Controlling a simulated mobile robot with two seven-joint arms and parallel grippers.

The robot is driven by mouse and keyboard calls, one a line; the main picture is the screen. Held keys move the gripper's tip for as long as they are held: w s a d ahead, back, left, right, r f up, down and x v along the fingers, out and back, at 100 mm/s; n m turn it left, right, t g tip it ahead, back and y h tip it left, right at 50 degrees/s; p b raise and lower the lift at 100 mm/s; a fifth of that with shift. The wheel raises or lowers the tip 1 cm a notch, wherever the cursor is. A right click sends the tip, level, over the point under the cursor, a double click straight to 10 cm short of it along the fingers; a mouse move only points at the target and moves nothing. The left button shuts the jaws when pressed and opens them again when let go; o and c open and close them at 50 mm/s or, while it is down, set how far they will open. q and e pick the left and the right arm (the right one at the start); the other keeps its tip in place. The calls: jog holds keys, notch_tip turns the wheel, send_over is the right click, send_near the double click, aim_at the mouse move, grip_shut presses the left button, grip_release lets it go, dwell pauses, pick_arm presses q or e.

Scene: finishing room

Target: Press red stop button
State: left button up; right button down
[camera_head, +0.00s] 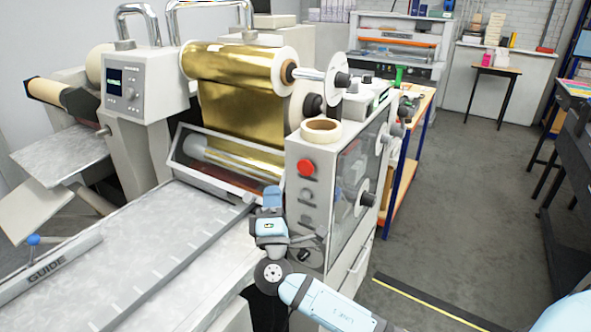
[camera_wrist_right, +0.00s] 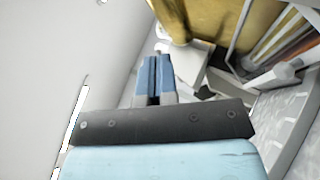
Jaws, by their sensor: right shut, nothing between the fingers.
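The red stop button (camera_head: 306,167) is a round red knob high on the grey side panel (camera_head: 309,200) of the laminating machine. Two darker knobs sit below it on the same panel. My right gripper (camera_head: 272,195) is in front of the panel, left of and a little below the button in the picture, and apart from it as far as I can see. In the right wrist view, the gripper (camera_wrist_right: 154,62) shows its two blue fingers together with nothing between them. The button cannot be made out in the right wrist view. My left gripper is out of view.
A gold foil roll (camera_head: 240,65) is mounted on the machine. A tape roll (camera_head: 321,129) lies on top of the control housing. The metal feed table (camera_head: 150,245) with its guide extends at lower left. Open grey floor (camera_head: 460,200) lies to the right.

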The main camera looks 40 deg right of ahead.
aim_at(306, 167)
jog(key=shift+d, duration=0.1)
jog(key=w+d, duration=0.3)
jog(key=d, duration=0.5)
jog(key=shift+w+p, duration=0.2)
jog(key=shift+p, duration=0.25)
dwell(0.6)
jog(key=shift+f, duration=0.1)
dwell(1.1)
